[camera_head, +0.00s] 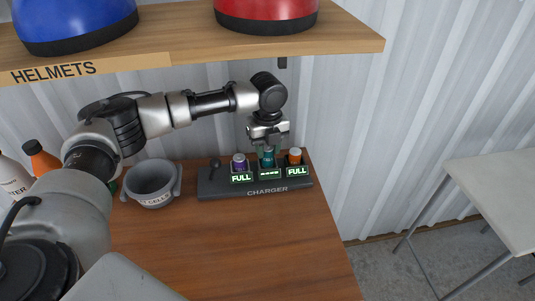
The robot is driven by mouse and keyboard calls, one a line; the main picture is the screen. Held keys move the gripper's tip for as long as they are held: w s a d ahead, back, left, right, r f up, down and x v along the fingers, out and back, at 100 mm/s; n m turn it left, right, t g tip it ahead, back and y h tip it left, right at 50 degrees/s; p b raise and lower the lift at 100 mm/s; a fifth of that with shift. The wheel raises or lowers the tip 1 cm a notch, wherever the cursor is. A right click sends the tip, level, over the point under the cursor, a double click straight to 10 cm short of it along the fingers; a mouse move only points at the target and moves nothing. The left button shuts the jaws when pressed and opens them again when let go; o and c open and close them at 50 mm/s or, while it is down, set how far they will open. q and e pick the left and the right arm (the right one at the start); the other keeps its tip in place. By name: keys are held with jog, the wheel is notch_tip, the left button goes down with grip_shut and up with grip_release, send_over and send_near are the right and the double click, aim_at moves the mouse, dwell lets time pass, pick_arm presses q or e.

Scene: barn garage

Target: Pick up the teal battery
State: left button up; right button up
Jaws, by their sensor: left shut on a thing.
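The teal battery (268,159) stands upright in the middle slot of the dark charger (212,184) on the wooden table. My left gripper (268,148) comes down from above and is shut on the teal battery's upper part. A purple battery (239,162) stands in the slot to its left and an orange battery (294,156) in the slot to its right. The displays under the purple and orange batteries read FULL. The display under the teal one is too small to read surely. My right gripper is not in view.
A grey bucket-like container (152,183) stands left of the charger. A shelf (345,32) with blue and red helmets hangs above. The front of the wooden table (230,250) is clear.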

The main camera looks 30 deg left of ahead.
pick_arm(q)
notch_tip(320, 180, up, 2)
jog(key=s+d+r, duration=0.1)
jog(key=d+r, duration=0.2)
jog(key=d, duration=0.2)
jog(key=s+d+r+b, duration=0.1)
jog(key=d+r, duration=0.2)
jog(key=d, duration=0.3)
jog(key=shift+d+r, duration=0.3)
jog(key=shift+r, duration=0.05)
jog(key=shift+r, duration=0.1)
